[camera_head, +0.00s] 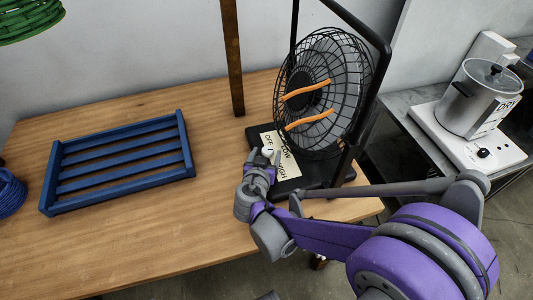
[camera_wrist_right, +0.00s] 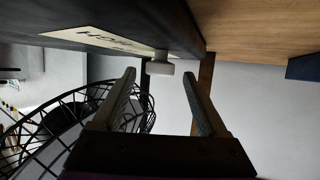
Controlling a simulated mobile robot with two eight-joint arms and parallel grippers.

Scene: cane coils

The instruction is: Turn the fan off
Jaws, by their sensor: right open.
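The black wire-caged fan (camera_head: 322,95) stands in a black frame at the right end of the wooden table, with two orange ribbons at its front. On its base is a cream label plate (camera_head: 285,166) with OFF, LOW and HIGH lettering. A pale knob (camera_wrist_right: 160,68) sits by the label. My right gripper (camera_head: 265,157) is open at the knob, partly covering the label. In the right wrist view the knob lies between the fingertips and just beyond them, with gaps on both sides. The knob's exact pointing is hard to tell. My left gripper is out of view.
A blue slatted rack (camera_head: 120,165) lies on the wooden table (camera_head: 150,240), with bare wood around it. A brown post (camera_head: 232,60) rises behind. A blue coil (camera_head: 10,193) is at the left edge. A metal pot (camera_head: 478,100) on a white unit stands on the right bench.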

